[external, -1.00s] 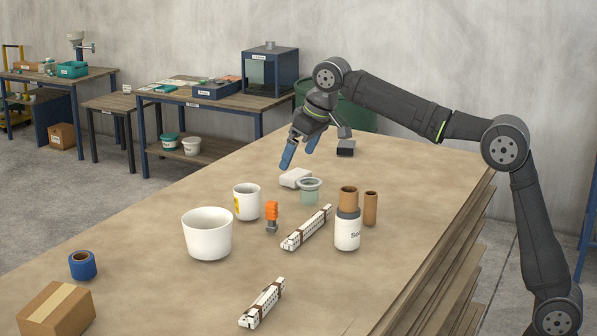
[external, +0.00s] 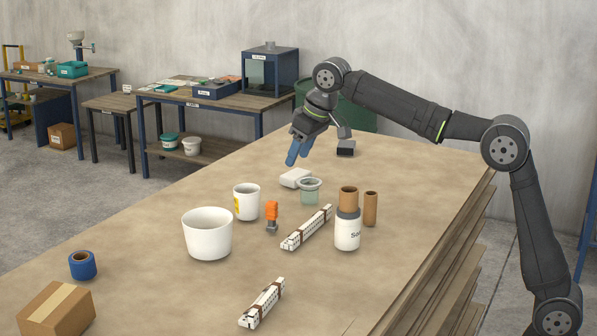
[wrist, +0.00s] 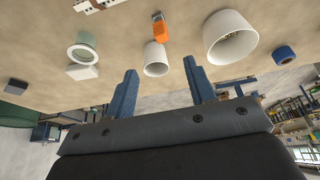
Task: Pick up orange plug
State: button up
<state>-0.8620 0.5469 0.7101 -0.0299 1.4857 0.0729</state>
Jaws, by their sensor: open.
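The orange plug (external: 271,211) stands on the table between the white mug (external: 246,201) and a white perforated strip (external: 307,228). It has an orange upper part and a grey lower part. In the wrist view the plug (wrist: 160,28) shows beyond the mug, above the gap between the fingers. My gripper (external: 297,155) is above the back part of the table, behind and apart from the plug. Its two blue fingers are open with nothing between them, as the wrist view (wrist: 160,88) shows.
A large white bowl (external: 207,234) stands left of the plug. Blue tape (external: 82,265) and a cardboard box (external: 57,310) are front left.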

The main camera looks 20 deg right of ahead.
jog(key=n, duration=0.2)
send_near(272, 218)
jog(key=shift+g, duration=0.4)
jog(key=f, duration=0.1)
jog(key=w+f, duration=0.1)
jog(key=f, duration=0.2)
jog(key=shift+w+a+f, duration=0.15)
jog(key=shift+w+f, duration=0.15)
jog(key=shift+w, duration=0.1)
jog(key=shift+y, duration=0.3)
jog(key=shift+w+x, duration=0.2)
jog(key=shift+x, duration=0.8)
jog(key=shift+w+x, duration=0.15)
jog(key=shift+x, duration=0.9)
jog(key=shift+w+x, duration=0.2)
jog(key=shift+x, duration=0.8)
jog(key=shift+r, duration=0.2)
jog(key=c, duration=1.1)
